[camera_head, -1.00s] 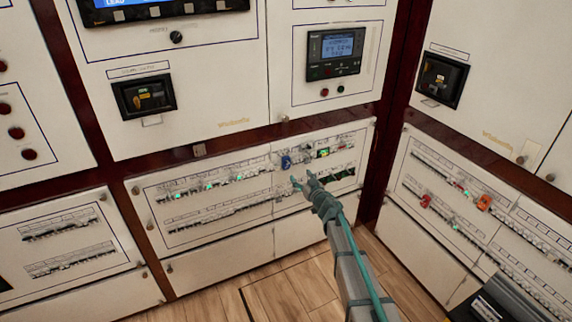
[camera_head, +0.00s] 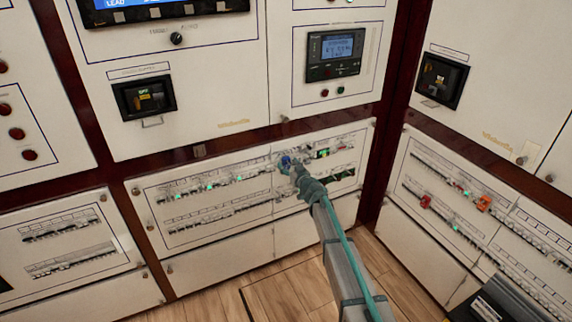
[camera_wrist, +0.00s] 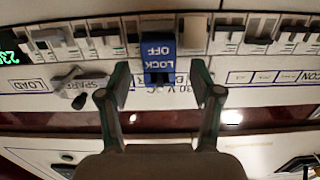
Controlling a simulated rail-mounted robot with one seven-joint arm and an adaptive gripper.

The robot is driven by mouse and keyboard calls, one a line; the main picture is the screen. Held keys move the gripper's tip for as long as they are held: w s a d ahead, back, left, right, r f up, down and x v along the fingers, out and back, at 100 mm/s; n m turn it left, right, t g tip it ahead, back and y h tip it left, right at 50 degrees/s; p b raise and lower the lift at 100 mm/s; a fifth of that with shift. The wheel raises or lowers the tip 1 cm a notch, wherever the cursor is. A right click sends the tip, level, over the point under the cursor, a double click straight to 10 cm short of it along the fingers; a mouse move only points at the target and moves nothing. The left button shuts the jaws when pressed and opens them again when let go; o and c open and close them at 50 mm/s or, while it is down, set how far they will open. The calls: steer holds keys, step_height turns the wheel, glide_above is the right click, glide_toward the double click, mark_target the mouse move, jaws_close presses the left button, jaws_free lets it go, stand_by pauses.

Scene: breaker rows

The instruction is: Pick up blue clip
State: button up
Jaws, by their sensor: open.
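The blue clip (camera_wrist: 158,52) sits on the upper breaker row and shows upside-down lettering reading LOCK OFF in the wrist view. In the head view the clip (camera_head: 286,161) is a small blue spot, partly covered by my gripper (camera_head: 287,164). In the wrist view my gripper (camera_wrist: 160,85) is open. One finger stands on each side of the clip's lower part, with a gap on both sides. Whether the fingertips reach fully past the clip's face is hard to tell.
Breaker switches (camera_wrist: 103,38) line the row on both sides of the clip. A loose-looking dark-tipped lever (camera_wrist: 82,98) is left of the fingers. The right-hand panel holds a red clip (camera_head: 425,201) and an orange clip (camera_head: 484,203). The wooden floor (camera_head: 290,290) is clear.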

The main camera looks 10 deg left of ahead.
steer(key=shift+x, duration=0.85)
steer(key=shift+d, duration=0.1)
steer(key=c, duration=1.2)
steer(key=shift+r+p, duration=0.15)
steer(key=shift+p, duration=0.5)
